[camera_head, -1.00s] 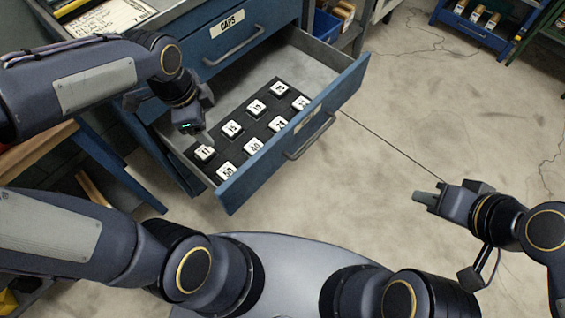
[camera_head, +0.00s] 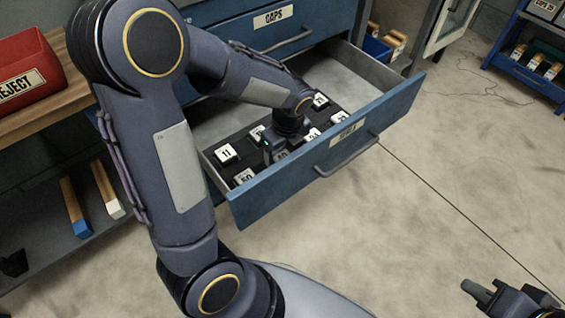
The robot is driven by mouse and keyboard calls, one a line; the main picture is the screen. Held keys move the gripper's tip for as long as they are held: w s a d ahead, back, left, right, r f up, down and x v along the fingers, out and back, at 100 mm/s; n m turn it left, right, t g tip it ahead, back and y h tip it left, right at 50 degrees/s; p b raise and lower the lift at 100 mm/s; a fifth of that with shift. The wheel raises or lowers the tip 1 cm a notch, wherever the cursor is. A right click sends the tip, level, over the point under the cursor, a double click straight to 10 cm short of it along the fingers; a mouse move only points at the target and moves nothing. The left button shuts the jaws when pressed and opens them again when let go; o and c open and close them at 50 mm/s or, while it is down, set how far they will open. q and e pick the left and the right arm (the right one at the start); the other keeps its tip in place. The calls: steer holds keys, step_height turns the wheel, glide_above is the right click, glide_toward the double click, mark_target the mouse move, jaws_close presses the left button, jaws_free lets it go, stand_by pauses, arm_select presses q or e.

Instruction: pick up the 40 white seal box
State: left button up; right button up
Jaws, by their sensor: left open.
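The 40 white seal box (camera_head: 282,155) sits in the front row of a black insert in the open drawer (camera_head: 290,165). It is mostly hidden and shaded by my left gripper (camera_head: 275,152). That gripper is open and points down right at the box. I cannot tell whether its fingers are around the box or just above it. My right gripper (camera_head: 483,293) is low at the right, over the floor and away from the drawer. Its finger gap does not show clearly.
Close neighbours in the drawer are the 11 box (camera_head: 226,154), 50 box (camera_head: 243,177), 15 box (camera_head: 257,132) and 24 box (camera_head: 312,136). The CAPS drawer (camera_head: 290,35) is shut above. A red reject bin (camera_head: 28,75) stands left on a wooden top.

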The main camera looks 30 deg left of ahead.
arm_select(q)
steer(key=shift+a+f, duration=0.15)
steer(key=shift+f, duration=0.65)
arm_select(e)
steer(key=shift+f, duration=0.35)
arm_select(q)
steer(key=shift+c, duration=0.3)
steer(key=c, duration=1)
steer(key=shift+r, duration=0.15)
